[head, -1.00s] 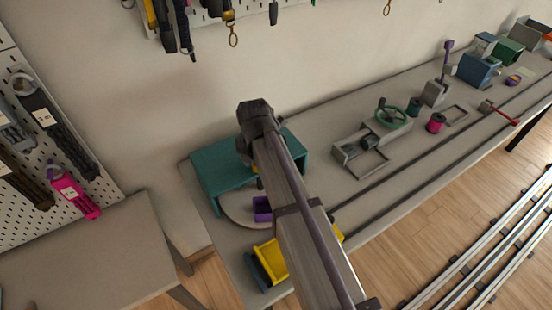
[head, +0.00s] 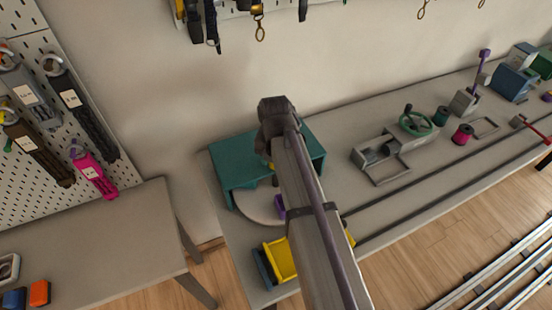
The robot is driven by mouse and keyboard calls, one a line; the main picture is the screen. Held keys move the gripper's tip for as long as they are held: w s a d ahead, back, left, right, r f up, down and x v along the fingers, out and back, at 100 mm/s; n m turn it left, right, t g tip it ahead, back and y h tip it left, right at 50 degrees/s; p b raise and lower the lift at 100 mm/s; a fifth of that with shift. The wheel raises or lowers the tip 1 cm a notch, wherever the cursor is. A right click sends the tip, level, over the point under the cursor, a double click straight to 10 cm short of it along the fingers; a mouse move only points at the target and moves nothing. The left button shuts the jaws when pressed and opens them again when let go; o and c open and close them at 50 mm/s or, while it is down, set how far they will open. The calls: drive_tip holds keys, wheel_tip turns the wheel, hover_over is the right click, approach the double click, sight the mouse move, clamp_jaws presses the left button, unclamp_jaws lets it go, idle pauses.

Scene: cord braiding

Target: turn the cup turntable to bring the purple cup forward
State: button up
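The cup turntable (head: 246,205) is a pale grey disc, partly under a teal cover (head: 228,170) at the near left end of the long bench. The purple cup (head: 280,208) stands on the disc in front of the cover, partly hidden by my arm. My arm reaches over the cover and the disc and hides much of both. My wrist bends down by the cover. A small dark piece shows below it, and I cannot tell whether it is a gripper finger or a peg on the disc. My gripper's fingers cannot be made out.
A yellow bin (head: 281,259) with a blue one beside it stands at the bench's near end. Right of my arm are a grey fixture with a green handwheel (head: 417,123), a magenta spool (head: 462,134) and a teal spool (head: 441,116). A side table (head: 100,245) stands left.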

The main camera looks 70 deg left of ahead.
idle(0.3)
drive_tip(key=o, duration=1.3)
wheel_tip(320, 180, up, 11)
drive_tip(key=p, duration=1.1)
drive_tip(key=shift+f, duration=0.15)
